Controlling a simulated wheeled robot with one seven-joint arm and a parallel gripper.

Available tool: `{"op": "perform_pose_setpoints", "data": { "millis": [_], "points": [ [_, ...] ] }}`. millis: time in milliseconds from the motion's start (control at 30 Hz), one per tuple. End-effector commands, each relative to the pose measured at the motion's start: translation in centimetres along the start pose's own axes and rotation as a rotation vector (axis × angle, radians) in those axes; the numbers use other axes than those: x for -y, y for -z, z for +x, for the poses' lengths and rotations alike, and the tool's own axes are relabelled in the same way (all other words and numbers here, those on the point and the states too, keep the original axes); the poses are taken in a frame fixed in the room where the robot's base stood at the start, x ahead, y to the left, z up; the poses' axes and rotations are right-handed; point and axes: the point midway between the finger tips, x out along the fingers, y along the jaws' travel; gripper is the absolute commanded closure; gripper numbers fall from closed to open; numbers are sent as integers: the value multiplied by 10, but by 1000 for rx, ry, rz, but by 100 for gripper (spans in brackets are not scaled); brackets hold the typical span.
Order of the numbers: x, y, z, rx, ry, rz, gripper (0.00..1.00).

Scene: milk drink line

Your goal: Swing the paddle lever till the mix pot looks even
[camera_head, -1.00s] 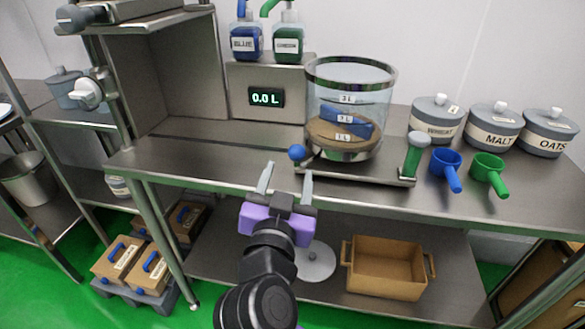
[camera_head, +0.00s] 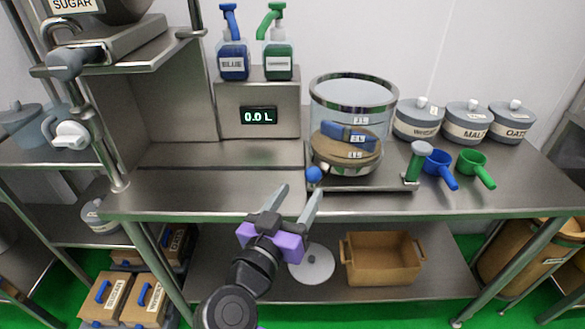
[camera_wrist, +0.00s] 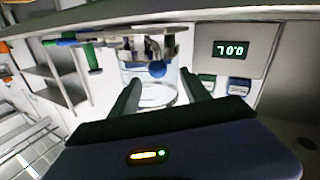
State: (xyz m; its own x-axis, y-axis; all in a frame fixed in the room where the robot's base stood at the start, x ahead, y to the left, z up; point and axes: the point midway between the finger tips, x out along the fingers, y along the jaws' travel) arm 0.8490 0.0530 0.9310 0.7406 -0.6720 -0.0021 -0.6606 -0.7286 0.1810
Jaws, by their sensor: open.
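The mix pot (camera_head: 353,108) is a clear cylinder with metal rims, on the counter. Inside, a brown layer (camera_head: 345,160) lies near the bottom with a blue bar-like piece (camera_head: 344,132) above it. A blue ball knob (camera_head: 314,174) sits at the pot's lower left; it looks like the lever's end. It also shows in the wrist view (camera_wrist: 157,69), between the fingers in the picture. My gripper (camera_head: 300,192) is open and empty, its fingertips just short of the knob and near the counter's front edge. I cannot tell whether they touch it.
A green-handled post (camera_head: 416,163) stands right of the pot, beside blue (camera_head: 440,168) and green (camera_head: 476,168) scoops. Lidded canisters (camera_head: 467,122) stand behind. The counter left of the knob (camera_head: 200,188) is clear.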

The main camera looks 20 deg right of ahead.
Motion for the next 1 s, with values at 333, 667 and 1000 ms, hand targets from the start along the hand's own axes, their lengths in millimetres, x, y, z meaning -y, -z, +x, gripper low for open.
{"op": "perform_pose_setpoints", "data": {
  "millis": [333, 667, 1000],
  "points": [
    [-5, 0, 36, 2, -21, -13, 45],
    [-5, 0, 74, 2, -18, -13, 45],
    [-5, -1, 78, 1, -17, -12, 45]
  ]
}}
